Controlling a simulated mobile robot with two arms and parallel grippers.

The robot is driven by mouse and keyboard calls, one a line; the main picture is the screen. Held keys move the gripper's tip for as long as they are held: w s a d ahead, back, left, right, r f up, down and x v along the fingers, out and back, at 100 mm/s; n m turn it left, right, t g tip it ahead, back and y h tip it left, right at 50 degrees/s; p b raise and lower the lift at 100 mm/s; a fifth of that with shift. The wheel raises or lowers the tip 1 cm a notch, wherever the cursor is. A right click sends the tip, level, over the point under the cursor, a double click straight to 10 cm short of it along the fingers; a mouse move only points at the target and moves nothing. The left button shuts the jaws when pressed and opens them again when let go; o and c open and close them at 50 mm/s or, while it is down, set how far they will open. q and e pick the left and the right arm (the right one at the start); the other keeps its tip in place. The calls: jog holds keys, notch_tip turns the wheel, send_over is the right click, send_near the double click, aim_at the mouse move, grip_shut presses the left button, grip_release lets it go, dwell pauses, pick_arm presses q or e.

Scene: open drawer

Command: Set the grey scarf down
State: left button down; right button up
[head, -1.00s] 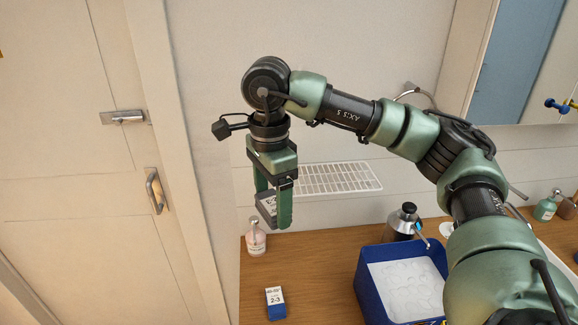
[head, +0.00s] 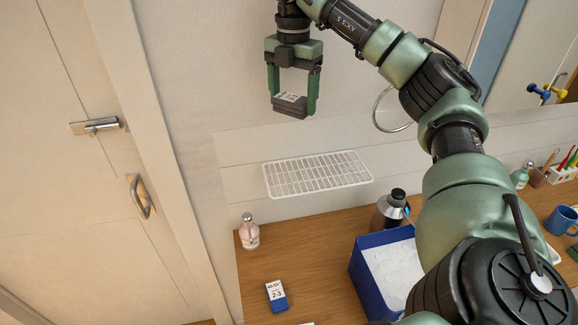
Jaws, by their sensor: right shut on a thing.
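My right gripper (head: 293,103) hangs fingers down at the top of the head view, in front of the pale wall. Its two green fingers are shut on a small dark grey, block-like thing (head: 290,110) with a white label on top. I cannot tell whether this is the grey scarf; no other scarf shows. The held thing is in the air, above the white wire rack (head: 318,175) in the picture and apart from it. My left gripper is not in view.
Bare wood lies between bottle and bin. A door (head: 75,180) is at left.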

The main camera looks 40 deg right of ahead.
notch_tip(320, 180, down, 9)
jog(key=b, duration=0.3)
jog(key=p, duration=0.2)
send_over(292, 176)
notch_tip(292, 176, down, 6)
jog(key=shift+s+r, duration=0.1)
notch_tip(292, 176, down, 4)
jog(key=shift+r+p, duration=0.1)
jog(key=shift+p, duration=0.6)
jog(key=shift+f, duration=0.35)
jog(key=shift+f, duration=0.1)
jog(key=o, duration=1.4)
